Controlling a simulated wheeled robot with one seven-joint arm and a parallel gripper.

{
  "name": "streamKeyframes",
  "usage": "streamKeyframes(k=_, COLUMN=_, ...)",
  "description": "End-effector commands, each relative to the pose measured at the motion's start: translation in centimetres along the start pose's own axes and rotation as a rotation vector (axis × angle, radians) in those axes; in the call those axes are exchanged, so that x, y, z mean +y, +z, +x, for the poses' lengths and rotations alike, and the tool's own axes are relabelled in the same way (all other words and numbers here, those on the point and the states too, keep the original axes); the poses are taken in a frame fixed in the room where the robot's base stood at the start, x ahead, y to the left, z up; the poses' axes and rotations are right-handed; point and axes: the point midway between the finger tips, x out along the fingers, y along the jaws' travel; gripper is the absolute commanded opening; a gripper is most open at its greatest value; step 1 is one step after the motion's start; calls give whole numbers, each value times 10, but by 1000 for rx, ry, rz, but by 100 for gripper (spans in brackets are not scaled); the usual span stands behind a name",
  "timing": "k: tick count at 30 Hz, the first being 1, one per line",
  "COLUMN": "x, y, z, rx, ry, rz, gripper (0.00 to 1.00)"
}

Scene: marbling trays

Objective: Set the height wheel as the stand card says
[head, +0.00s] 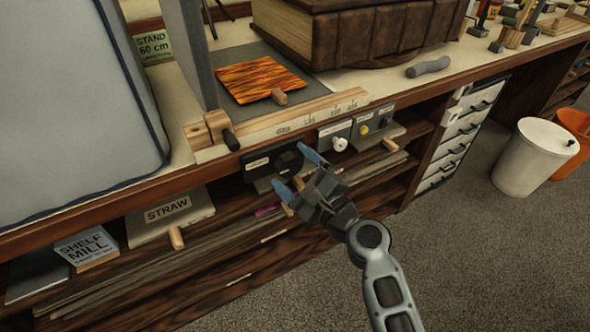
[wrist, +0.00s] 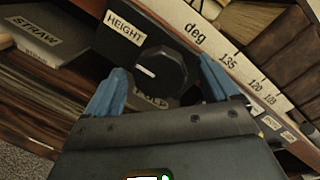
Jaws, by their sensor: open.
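The height wheel (head: 289,162) is a dark round knob on a black panel under the bench's front edge. In the wrist view the wheel (wrist: 163,70) has a short white mark pointing left, slightly upward, beside a HEIGHT label (wrist: 124,30). My gripper (head: 297,172) is open in front of the wheel. In the wrist view its blue fingertips (wrist: 163,76) are on the wheel's left and right with gaps; I cannot tell how far off they are in depth. The green stand card (head: 154,46) at the upper left reads "STAND 60 cm"; smaller print is unreadable.
A white knob (head: 340,144) and a yellow button panel (head: 366,129) are right of the wheel. A wooden deg scale (head: 300,117) runs above. Open floor lies at the lower right, near bins (head: 531,157).

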Motion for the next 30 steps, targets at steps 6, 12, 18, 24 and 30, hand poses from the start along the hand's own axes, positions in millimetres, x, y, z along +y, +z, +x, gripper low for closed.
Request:
streamKeyframes(k=6, x=0, y=0, z=0, rx=0, ry=0, rz=0, gripper=76)
streamKeyframes(k=12, x=0, y=0, z=0, rx=0, ry=0, rz=0, gripper=57)
streamKeyframes(k=18, x=0, y=0, z=-1, rx=0, ry=1, rz=0, gripper=38)
streamKeyframes(k=24, x=1, y=0, z=-1, rx=1, ry=1, rz=-4, gripper=32)
streamKeyframes(k=30, x=1, y=-1, z=-1, rx=5, ry=5, rz=-51, gripper=32)
